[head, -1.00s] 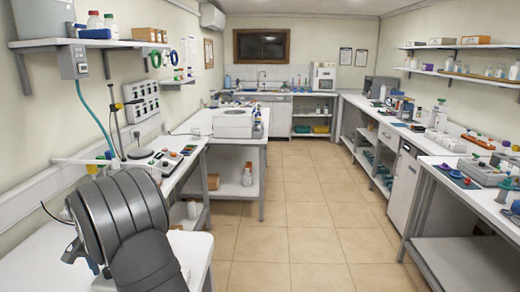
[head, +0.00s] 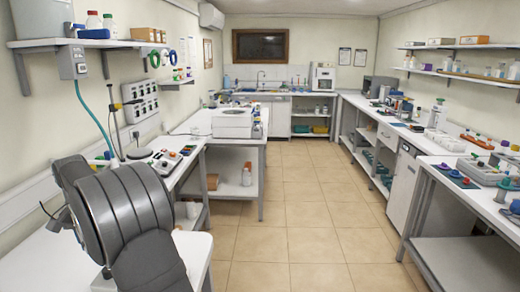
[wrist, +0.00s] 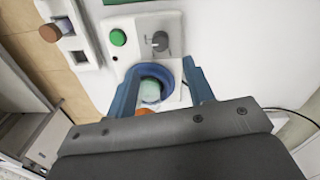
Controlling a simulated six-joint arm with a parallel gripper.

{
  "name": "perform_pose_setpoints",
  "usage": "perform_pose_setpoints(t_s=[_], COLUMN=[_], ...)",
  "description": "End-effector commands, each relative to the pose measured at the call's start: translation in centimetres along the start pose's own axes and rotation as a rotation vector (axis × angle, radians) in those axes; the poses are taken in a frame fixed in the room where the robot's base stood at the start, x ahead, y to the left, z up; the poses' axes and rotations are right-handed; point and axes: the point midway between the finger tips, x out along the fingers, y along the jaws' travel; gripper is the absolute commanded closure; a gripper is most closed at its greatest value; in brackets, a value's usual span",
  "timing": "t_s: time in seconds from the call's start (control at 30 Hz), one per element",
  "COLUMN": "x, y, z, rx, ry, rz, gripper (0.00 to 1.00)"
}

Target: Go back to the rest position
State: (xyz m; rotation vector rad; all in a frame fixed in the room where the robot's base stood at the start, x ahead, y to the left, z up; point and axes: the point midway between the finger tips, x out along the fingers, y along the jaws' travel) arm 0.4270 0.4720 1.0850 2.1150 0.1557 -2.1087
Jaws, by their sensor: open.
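My gripper (wrist: 158,68) shows in the wrist view with its two blue fingers spread apart. The fingers point toward a white device (wrist: 148,27) on a white surface. The device has a blue ring (wrist: 165,72) around a pale green round part (wrist: 150,88), which appears between the fingers. I cannot tell whether the fingers touch the ring. Something small and orange (wrist: 143,112) shows at the near side of the ring, partly hidden by my gripper body. In the head view my grey arm fills the lower left and hides the gripper.
The device also has a green button (wrist: 118,38) and a dark grey knob (wrist: 160,41). A white holder (wrist: 72,42) with a brown cap stands to its left. In the head view, a bench with a control box (head: 165,161) lies beyond my arm. The tiled floor (head: 300,220) is clear.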

Motion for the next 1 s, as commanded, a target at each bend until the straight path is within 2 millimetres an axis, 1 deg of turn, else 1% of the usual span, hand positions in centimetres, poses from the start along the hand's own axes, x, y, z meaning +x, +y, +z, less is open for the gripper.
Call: perform_pose_setpoints(t_s=[0.03,0.1,0.4,0.43,0.5,1.0], x=[-1.1,-2.5,-8.3,-7.0,-5.5,4.6], y=[-0.1,-0.1,0.0,0.0,0.1,0.0], z=[-0.1,-0.1,0.0,0.1,0.1,0.0], rx=[0.000,0.000,0.000,0.000,0.000,0.000], ry=[0.003,0.003,0.002,-0.004,-0.004,-0.003], rz=[-0.002,-0.002,-0.002,0.003,0.003,0.002], gripper=[0.52,0.52,0.52,0.52,0.52,0.52])
